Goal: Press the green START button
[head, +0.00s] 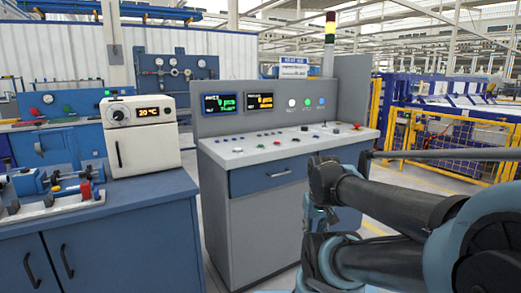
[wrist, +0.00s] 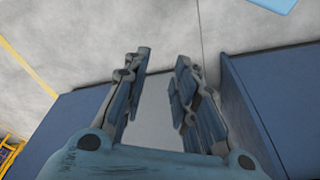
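A grey control console (head: 245,225) stands in the middle of the head view. The wrist view shows no buttons. In the head view my arm is folded at the lower right, away from the panel, and I cannot make out the gripper there.
The console's sloping desk (head: 240,150) holds several small knobs and buttons. A white oven-like box (head: 140,135) stands on a blue workbench (head: 125,220) at left. Yellow fencing (head: 460,148) stands at right. Grey floor (wrist: 230,30) and blue cabinet faces show in the wrist view.

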